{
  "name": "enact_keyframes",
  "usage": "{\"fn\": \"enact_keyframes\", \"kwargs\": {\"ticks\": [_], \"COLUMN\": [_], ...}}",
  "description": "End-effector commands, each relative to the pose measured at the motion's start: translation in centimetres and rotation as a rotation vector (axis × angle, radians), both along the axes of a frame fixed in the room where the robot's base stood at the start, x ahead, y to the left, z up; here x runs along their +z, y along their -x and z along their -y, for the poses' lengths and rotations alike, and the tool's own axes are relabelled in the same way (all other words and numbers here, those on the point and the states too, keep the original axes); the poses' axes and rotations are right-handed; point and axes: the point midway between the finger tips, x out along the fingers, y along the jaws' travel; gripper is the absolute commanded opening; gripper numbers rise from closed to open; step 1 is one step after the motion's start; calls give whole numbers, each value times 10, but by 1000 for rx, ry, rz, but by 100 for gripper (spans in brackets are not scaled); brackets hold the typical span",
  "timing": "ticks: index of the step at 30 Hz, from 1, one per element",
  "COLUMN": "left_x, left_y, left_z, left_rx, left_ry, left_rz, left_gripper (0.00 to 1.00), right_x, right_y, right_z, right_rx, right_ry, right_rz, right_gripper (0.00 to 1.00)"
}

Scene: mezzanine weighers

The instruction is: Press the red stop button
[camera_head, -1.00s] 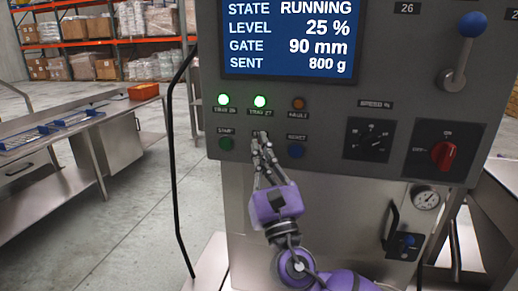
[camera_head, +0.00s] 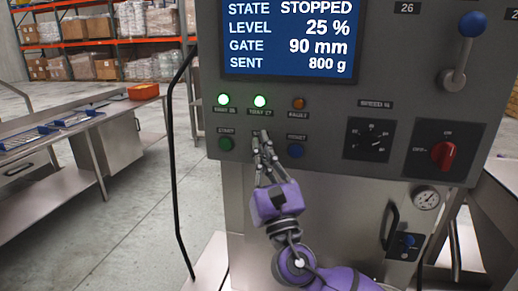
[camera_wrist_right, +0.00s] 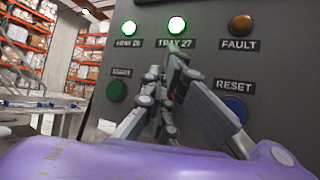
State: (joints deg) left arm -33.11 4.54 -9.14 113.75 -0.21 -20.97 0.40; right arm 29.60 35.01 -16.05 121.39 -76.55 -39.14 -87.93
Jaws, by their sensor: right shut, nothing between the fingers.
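My right gripper (camera_head: 262,138) is shut and empty, with its fingertips at the panel between the green start button (camera_head: 226,144) and the blue reset button (camera_head: 296,150). The screen (camera_head: 290,38) reads STATE STOPPED. In the right wrist view the gripper fingers (camera_wrist_right: 172,75) stand in front of the panel, between the start button (camera_wrist_right: 117,91) and the reset button (camera_wrist_right: 236,108). I cannot tell whether the fingertips touch the panel. My left gripper is not in view.
Two lit green lamps (camera_head: 260,101) and an orange fault lamp (camera_head: 298,103) sit above the buttons. A black speed dial (camera_head: 369,140) and a red rotary switch (camera_head: 443,155) are to the right.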

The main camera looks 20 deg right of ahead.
Motion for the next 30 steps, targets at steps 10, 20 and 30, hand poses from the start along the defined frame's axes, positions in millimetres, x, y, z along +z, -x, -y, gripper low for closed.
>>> {"fn": "enact_keyframes", "kwargs": {"ticks": [10,20,30], "left_x": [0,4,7], "left_y": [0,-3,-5], "left_z": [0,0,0], "left_rx": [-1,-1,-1], "left_ry": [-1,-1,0], "left_rz": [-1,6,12], "left_gripper": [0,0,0], "right_x": [0,1,0], "right_y": [-2,5,13], "right_z": [2,-3,-8], "right_rx": [-1,-1,-1], "right_ry": [-1,-1,0], "right_rz": [-1,1,0], "right_gripper": [0,0,0]}}
